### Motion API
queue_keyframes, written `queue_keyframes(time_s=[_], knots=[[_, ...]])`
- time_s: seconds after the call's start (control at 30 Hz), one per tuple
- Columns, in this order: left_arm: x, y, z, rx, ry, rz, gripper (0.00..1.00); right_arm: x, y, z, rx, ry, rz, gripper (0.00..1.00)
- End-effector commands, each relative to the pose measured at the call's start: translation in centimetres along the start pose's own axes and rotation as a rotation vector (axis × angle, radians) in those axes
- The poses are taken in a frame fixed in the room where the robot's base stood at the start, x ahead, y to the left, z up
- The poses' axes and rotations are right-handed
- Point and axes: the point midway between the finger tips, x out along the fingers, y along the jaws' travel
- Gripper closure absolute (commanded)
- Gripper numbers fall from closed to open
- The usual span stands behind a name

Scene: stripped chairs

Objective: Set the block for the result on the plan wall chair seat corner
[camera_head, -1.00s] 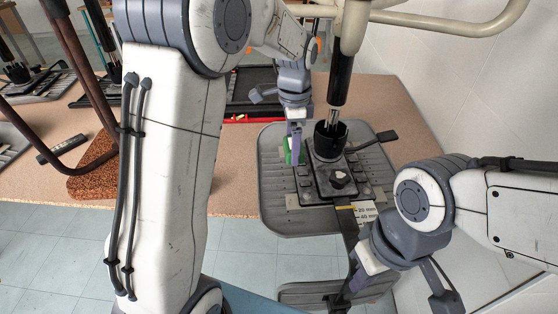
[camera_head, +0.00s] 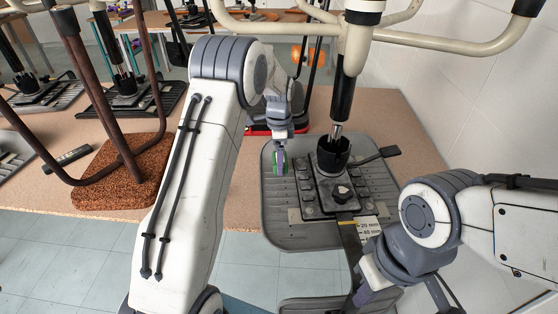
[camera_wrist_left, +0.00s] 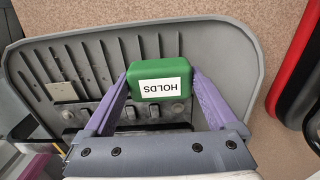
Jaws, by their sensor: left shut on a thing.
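My left gripper (camera_head: 281,160) is shut on a green block (camera_head: 278,166). In the left wrist view the block (camera_wrist_left: 156,78) sits between the purple fingers and bears a white label reading "HOLDS". The block is over the left part of the grey ribbed chair seat (camera_head: 278,233), left of the black mechanism plate; whether it touches the seat I cannot tell. The seat (camera_wrist_left: 215,45) also shows in the left wrist view, with its rounded corner at upper right. My right gripper (camera_head: 362,296) is low near a dark bar at the seat's front; its fingers are partly hidden.
A black column socket (camera_head: 332,155) and side lever (camera_head: 372,154) stand on the seat's mechanism. A scale label (camera_head: 368,227) reads 20 mm and 40 mm. A brown speckled seat (camera_head: 125,182) lies at left. The white wall (camera_head: 480,110) bounds the right. Cream tubes cross above.

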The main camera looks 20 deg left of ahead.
Motion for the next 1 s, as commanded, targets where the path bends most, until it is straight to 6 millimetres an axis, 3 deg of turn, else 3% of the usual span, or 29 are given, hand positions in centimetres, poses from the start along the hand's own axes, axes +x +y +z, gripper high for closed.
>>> queue_keyframes(time_s=[0.1, 0.43, 0.47, 0.77, 1.0], knots=[[1.2, 0.0, 0.0, 0.0, 0.0, 0.0, 0.75, 0.0, 0.0, 0.0, 0.0, 0.0, 0.0, 1.0], [1.5, 0.0, 0.0, -0.001, 0.0, 0.0, 0.75, 0.1, 0.0, 0.0, 0.0, 0.0, 0.0, 1.0], [1.5, 0.0, 0.0, -0.001, 0.0, 0.0, 0.0, 0.0, 0.0, 0.0, 0.0, 0.0, 0.0, 1.0], [1.1, 0.0, 0.0, -0.001, 0.001, -0.002, 0.0, -0.1, 0.0, 0.0, 0.0, 0.0, 0.0, 1.0], [-2.5, -0.1, -0.1, -0.001, 0.002, -0.006, 0.0, -0.1, 0.0, 0.0, 0.0, 0.0, 0.0, 1.0]])
